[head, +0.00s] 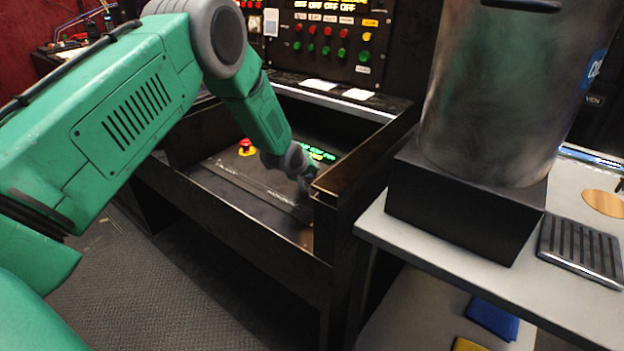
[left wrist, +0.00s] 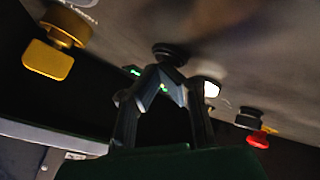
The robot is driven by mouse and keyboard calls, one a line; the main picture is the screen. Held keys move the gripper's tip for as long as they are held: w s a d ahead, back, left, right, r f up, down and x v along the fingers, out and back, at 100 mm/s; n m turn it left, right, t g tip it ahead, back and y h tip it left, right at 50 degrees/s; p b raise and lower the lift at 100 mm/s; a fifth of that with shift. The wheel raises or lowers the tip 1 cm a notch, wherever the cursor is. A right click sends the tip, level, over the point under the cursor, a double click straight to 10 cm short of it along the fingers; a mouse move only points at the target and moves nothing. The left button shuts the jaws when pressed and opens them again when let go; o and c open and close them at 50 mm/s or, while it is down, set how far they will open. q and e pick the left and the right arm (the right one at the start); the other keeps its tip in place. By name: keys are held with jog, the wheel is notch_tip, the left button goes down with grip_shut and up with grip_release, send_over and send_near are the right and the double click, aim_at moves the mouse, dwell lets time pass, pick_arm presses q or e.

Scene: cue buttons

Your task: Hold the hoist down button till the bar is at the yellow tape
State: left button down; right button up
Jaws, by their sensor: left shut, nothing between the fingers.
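My left gripper (head: 303,181) reaches down into a dark sunken console (head: 235,180) in the head view. In the left wrist view the gripper (left wrist: 161,80) is shut and empty, its fingertips close to a dark round button (left wrist: 170,52). I cannot tell whether they touch it or whether it is pressed. A yellow control (left wrist: 52,55), a white lit button (left wrist: 211,89) and a red control (left wrist: 257,140) also stand on that panel. The labels are unreadable, so I cannot tell which is hoist down. I cannot make out the bar or yellow tape. My right gripper is out of view.
A red mushroom button (head: 246,145) stands on the console. The console's raised rim (head: 345,180) runs close to my gripper. A panel of red and green buttons (head: 325,42) stands behind. At right, a large metal cylinder (head: 490,100) sits on a black block (head: 465,205).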

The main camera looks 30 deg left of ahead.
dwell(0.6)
pick_arm(q)
jog(key=shift+r+p, duration=0.65)
jog(key=shift+r, duration=0.15)
jog(key=shift+r+p, duration=1.95)
jog(key=shift+r, duration=0.65)
jog(key=shift+f, duration=0.1)
